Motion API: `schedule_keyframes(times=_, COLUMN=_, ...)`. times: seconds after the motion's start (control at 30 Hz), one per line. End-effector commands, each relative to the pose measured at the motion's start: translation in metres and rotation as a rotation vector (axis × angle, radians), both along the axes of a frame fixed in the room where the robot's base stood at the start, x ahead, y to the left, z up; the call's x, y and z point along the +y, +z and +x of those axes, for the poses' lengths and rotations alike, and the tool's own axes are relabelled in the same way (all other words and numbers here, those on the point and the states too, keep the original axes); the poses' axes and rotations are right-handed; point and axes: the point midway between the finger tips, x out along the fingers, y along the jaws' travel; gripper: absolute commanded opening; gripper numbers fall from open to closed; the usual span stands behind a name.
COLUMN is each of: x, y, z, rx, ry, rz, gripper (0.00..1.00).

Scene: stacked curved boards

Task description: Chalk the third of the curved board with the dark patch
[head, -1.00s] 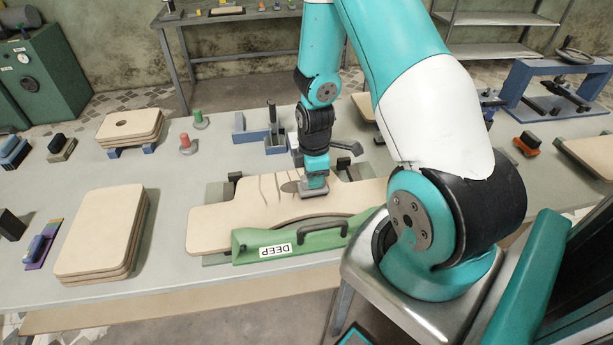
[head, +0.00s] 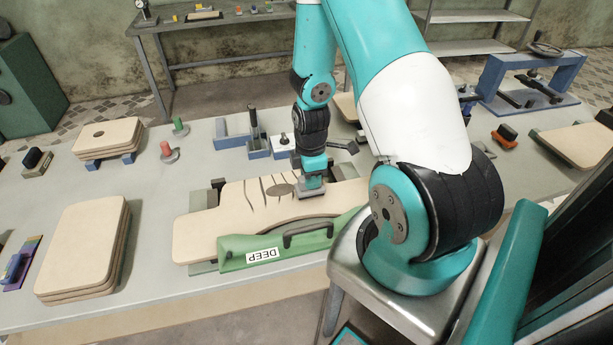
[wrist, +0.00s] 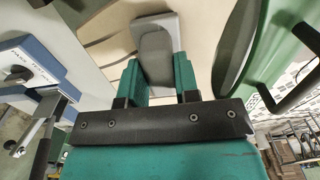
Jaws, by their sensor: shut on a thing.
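The pale wooden curved board (head: 205,230) lies on the table with a dark oval patch (head: 280,190) near its middle. Several thin dark streaks run across it by the patch. A green form labelled DEEP (head: 235,258) stands along its near, curved edge and also shows in the wrist view (wrist: 237,45). My gripper (head: 311,185) is low over the board, just right of the patch. In the wrist view my gripper's green fingers (wrist: 158,80) are shut on a grey block (wrist: 155,50). I cannot tell whether the block touches the board.
A stack of pale boards (head: 80,245) lies at the left. A holed stack (head: 108,135) sits behind it. A red-topped peg (head: 168,152) and blue holders (head: 257,150) stand behind the curved board. The table between left stack and curved board is clear.

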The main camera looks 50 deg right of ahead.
Motion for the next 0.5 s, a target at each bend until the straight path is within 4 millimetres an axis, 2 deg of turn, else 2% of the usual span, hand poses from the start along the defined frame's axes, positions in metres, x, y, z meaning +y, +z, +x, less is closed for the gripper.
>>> schedule_keyframes(times=0.27, x=-0.002, y=0.0, z=0.004, rx=-0.004, ry=0.001, rz=-0.001, gripper=0.01)
schedule_keyframes(times=0.5, x=-0.011, y=-0.002, z=0.019, rx=-0.004, ry=0.0, rz=-0.001, gripper=0.01)
